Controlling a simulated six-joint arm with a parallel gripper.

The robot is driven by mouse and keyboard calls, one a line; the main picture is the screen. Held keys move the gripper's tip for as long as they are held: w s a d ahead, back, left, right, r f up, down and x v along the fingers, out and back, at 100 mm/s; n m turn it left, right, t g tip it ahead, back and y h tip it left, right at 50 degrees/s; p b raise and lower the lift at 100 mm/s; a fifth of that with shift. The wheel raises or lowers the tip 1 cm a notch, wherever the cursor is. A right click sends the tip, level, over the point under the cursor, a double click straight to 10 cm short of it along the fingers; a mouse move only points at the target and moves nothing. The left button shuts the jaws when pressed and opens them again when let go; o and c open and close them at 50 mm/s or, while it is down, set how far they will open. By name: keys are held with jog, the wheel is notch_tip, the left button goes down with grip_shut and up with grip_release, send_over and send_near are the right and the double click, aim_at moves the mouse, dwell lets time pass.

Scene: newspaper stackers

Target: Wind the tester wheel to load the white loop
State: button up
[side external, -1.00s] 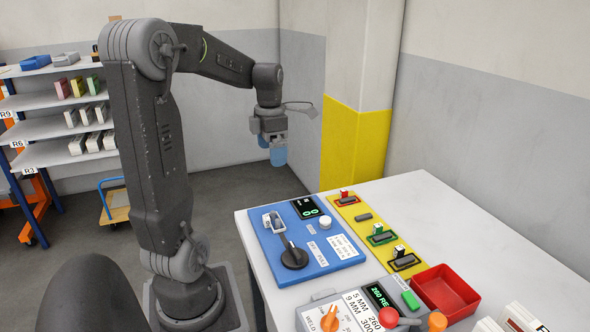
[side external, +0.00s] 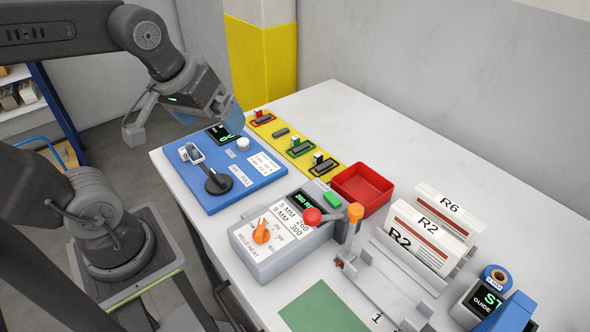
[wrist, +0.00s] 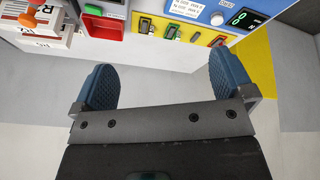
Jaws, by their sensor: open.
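The tester is a blue panel (side external: 232,193) lying on the white table. It carries a black wheel with a handle (side external: 217,182), a dark display with green digits (side external: 220,133) and a white round button (side external: 243,144). A small white and grey fitting (side external: 191,153) sits at its left; I cannot make out the loop's detail. My gripper (side external: 232,118) is above the panel's far end, apart from it, with blue fingertips. In the wrist view my gripper (wrist: 165,88) is open and empty. The panel's display (wrist: 247,18) shows at the top right there; the wheel is not visible.
A yellow strip (side external: 281,134) with coloured tag slots lies beside the panel. A red tray (side external: 361,190), a grey heat box with an orange knob (side external: 261,230) and bundles in a rack (side external: 402,236) stand nearer. A yellow-banded pillar (side external: 265,65) rises behind the table.

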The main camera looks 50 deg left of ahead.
jog(key=d+m, duration=0.1)
jog(key=s+m, duration=0.1)
jog(key=m, duration=0.1)
jog(key=s+d+m, duration=0.1)
jog(key=m, duration=0.1)
jog(key=shift+d+f+t+h, duration=0.2)
jog(key=shift+d+t+h, duration=0.1)
jog(key=shift+d+t, duration=0.1)
